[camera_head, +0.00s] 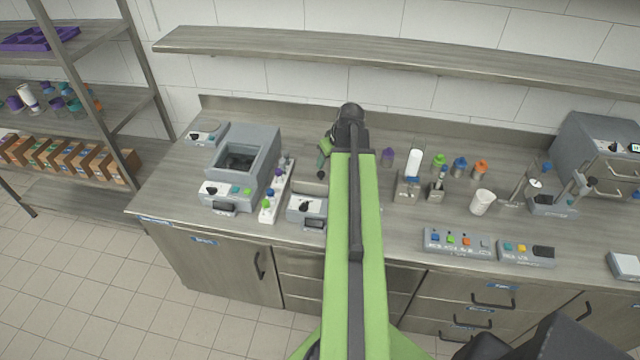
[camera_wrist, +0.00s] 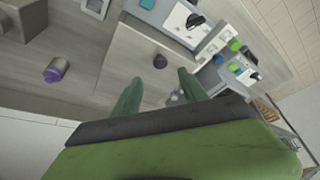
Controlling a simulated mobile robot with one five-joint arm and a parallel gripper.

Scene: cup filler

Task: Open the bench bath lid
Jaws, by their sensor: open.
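The bench bath appears to be the small grey box (camera_head: 306,207) left of my arm, with a dark display on its front. Its lid (camera_head: 311,187) looks like a flat panel lying closed, partly hidden by my arm. In the wrist view the lid (camera_wrist: 140,68) shows as a flat pale panel with a short dark knob (camera_wrist: 160,61) standing on it. My gripper (camera_head: 323,160) is over the lid. In the wrist view my gripper (camera_wrist: 160,76) is open and empty, its two green fingers either side of the knob's line. I cannot tell whether they reach its height.
A larger grey machine (camera_head: 260,145) with a dark recess stands to the left. A white strip (camera_head: 268,205) with small bottles lies between it and the bath. A purple-topped container (camera_head: 388,157) stands right of my arm. A shelf (camera_head: 440,57) runs above the bench.

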